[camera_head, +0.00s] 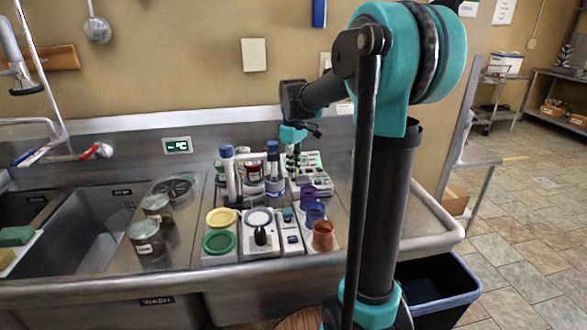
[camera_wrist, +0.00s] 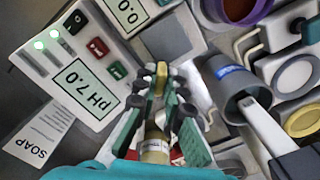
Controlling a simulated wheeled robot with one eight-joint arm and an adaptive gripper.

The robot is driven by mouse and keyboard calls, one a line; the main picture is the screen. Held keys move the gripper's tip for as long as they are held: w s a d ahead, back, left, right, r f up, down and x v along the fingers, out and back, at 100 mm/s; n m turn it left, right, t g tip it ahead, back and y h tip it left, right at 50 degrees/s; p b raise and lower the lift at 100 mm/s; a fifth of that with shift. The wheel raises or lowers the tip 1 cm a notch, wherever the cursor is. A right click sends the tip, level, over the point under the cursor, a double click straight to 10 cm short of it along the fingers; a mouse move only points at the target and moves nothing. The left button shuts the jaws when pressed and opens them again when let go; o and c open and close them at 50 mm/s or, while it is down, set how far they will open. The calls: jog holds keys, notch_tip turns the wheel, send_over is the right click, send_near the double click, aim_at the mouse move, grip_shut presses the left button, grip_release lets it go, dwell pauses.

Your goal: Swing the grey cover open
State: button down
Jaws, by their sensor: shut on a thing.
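A flat grey panel (camera_wrist: 171,38), which looks like the grey cover, lies just beyond my fingertips in the wrist view, beside the pH meter. I cannot tell its hinge or how far it is open. My gripper (camera_wrist: 162,84), with teal and black fingers, is shut on a small yellowish piece (camera_wrist: 161,74). I cannot tell whether this piece belongs to the cover. In the head view my gripper (camera_head: 293,152) points down among the devices at the back of the counter, and its tips are hard to make out there.
The white pH meter (camera_wrist: 75,68) is left of my fingers. A grey cup (camera_wrist: 232,88) is close on the right, and a jar (camera_wrist: 154,150) shows below the fingers. Yellow (camera_head: 221,217) and green (camera_head: 219,242) round lids stand in front. The sink (camera_head: 85,240) is at left.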

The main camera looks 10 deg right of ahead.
jog(key=shift+m, duration=0.4)
jog(key=m, duration=0.3)
jog(key=shift+m, duration=0.3)
jog(key=m, duration=0.3)
jog(key=shift+m, duration=0.3)
jog(key=m, duration=0.4)
jog(key=shift+m, duration=2.1)
